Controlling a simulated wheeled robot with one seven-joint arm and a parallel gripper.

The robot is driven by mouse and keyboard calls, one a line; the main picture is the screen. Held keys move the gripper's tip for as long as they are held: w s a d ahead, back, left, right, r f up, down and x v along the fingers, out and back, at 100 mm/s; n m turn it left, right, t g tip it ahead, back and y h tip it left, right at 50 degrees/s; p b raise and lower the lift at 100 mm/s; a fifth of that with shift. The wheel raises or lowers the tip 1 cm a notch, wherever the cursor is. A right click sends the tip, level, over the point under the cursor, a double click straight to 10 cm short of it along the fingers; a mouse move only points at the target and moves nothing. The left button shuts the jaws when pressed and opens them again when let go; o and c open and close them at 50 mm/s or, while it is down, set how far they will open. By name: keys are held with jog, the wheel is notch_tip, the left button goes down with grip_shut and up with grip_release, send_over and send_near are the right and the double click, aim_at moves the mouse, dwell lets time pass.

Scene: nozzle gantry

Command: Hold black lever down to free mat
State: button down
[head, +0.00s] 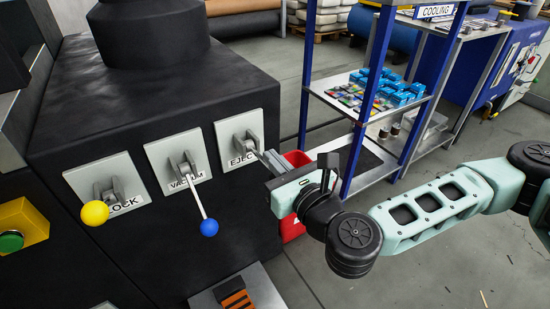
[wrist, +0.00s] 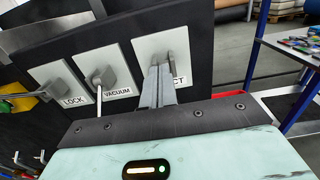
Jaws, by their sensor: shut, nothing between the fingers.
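The EJECT plate (head: 241,136) is the rightmost of three white plates on the dark machine, and its grey lever bracket (head: 250,143) shows. No black knob is visible there; my gripper (head: 266,156) covers the area just in front of the plate. The fingers are shut together with nothing between them, and their tips lie at the EJECT bracket. In the wrist view the shut fingers (wrist: 158,86) overlap the EJECT plate (wrist: 150,47) and hide part of its label. I cannot tell whether they touch the lever. No mat can be made out for certain.
The yellow-knobbed LOCK lever (head: 96,212) and blue-knobbed VACUUM lever (head: 208,226) stand to the left. An orange-and-black piece (head: 237,300) lies on a grey surface below. A red bin (head: 293,228) is behind my gripper; a blue-posted shelf (head: 345,190) stands to the right.

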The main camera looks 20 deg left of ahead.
notch_tip(320, 180, down, 7)
jog(key=b, duration=0.4)
jog(key=shift+s+d+r, duration=0.15)
jog(key=shift+d, duration=0.05)
dwell(0.7)
dwell(0.6)
dwell(0.4)
jog(key=v, duration=1)
dwell(0.5)
dwell(0.4)
